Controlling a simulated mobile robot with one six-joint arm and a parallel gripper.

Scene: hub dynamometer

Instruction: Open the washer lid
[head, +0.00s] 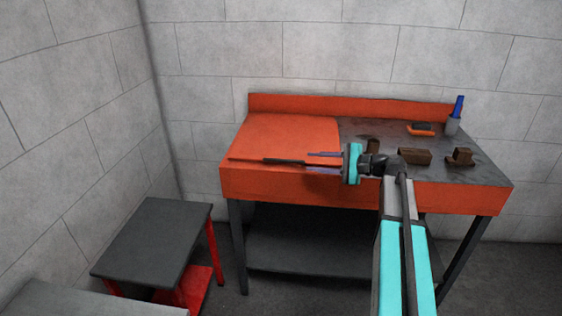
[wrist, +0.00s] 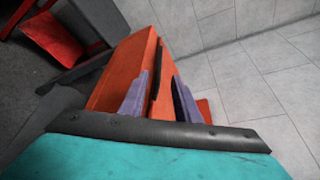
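The washer is an orange bench with a flat orange lid (head: 285,132) over its left half. The lid lies down, level with the top. A thin dark bar (head: 272,160) runs along the lid's front edge; a dark strip (wrist: 157,75) shows between my fingers in the wrist view, likely the same bar. My gripper (head: 322,162) is at the front edge, near the lid's right end, pointing left. Its two purple-grey fingers (wrist: 163,92) are apart, one on either side of the bar. I cannot tell whether they touch it.
The grey right half of the top holds brown blocks (head: 414,156), an orange-handled tool (head: 420,132) and a blue-capped bottle (head: 454,116). A dark-topped red stand (head: 155,243) is at the lower left. A raised orange back edge (head: 350,106) stands before the block wall.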

